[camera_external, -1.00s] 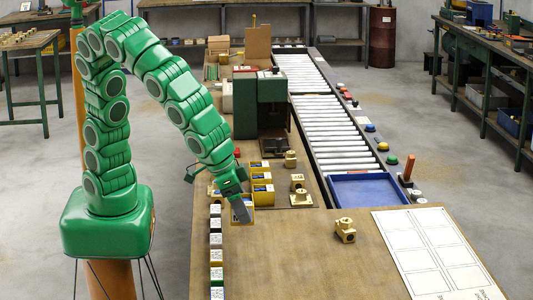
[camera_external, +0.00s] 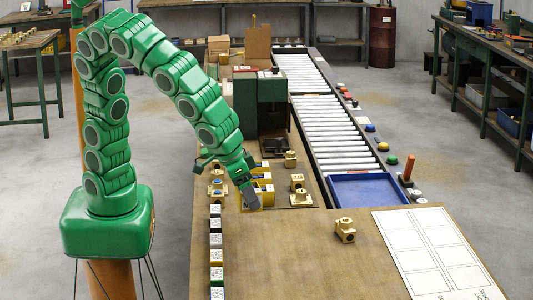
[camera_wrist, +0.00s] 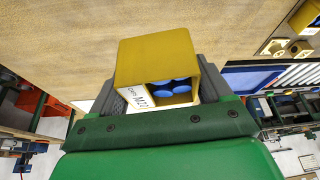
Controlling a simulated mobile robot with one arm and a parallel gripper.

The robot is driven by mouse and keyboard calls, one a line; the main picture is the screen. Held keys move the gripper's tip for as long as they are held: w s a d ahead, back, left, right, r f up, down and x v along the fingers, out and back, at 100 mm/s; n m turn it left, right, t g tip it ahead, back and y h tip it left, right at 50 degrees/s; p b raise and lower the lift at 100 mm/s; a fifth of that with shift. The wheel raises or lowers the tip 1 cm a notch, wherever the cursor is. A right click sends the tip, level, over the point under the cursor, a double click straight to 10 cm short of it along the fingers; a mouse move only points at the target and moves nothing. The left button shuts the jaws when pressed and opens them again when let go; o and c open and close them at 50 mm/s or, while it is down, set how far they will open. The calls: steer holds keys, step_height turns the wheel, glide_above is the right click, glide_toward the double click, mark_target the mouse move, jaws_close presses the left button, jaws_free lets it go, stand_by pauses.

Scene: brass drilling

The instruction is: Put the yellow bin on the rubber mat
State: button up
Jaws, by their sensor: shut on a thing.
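A yellow bin (camera_wrist: 160,60) with blue round pieces inside and a white lettered label is between my gripper's fingers (camera_wrist: 158,92) in the wrist view. My gripper is shut on it. In the external view my gripper (camera_external: 250,197) is low over the near part of the bench, and its finger and the arm hide most of the held bin. Whether the bin touches the bench cannot be told. More yellow bin surface (camera_external: 265,187) shows just right of the gripper. I cannot clearly pick out the rubber mat in either view.
Brass fittings (camera_external: 298,182) stand right of the gripper, and another (camera_external: 345,230) stands nearer. A row of small labelled blocks (camera_external: 216,241) lies to the left. A drill press (camera_external: 262,102) stands behind. A blue tray (camera_external: 368,188) ends the roller conveyor. The near bench middle is clear.

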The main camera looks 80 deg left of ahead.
steer(key=w+a+f+n+g+y, duration=0.1)
steer(key=w+a+n, duration=0.2)
steer(key=a, duration=0.8)
steer(key=w+a+f+n+y, duration=0.1)
steer(key=w+a+n, duration=0.25)
steer(key=a, duration=0.65)
steer(key=w+a+f+n+g+y, duration=0.1)
steer(key=w+a+n, duration=0.25)
steer(key=a, duration=0.75)
steer(key=s+a+f+n+g, duration=0.1)
steer(key=s+a+n, duration=0.35)
steer(key=a, duration=0.55)
steer(key=s+a+f+n+g, duration=0.25)
steer(key=s+a, duration=0.25)
steer(key=a, duration=0.5)
steer(key=s+a+n+g, duration=0.1)
steer(key=s+a+n, duration=0.3)
steer(key=a, duration=0.6)
steer(key=w+a+f, duration=0.8)
steer(key=w, duration=0.1)
steer(key=shift+w+a+f, duration=0.2)
steer(key=shift+f, duration=0.2)
steer(key=shift+w+a+f, duration=0.4)
steer(key=shift+w+f, duration=0.1)
steer(key=shift+f, duration=0.25)
steer(key=shift+f+y, duration=0.3)
steer(key=shift+f, duration=1.25)
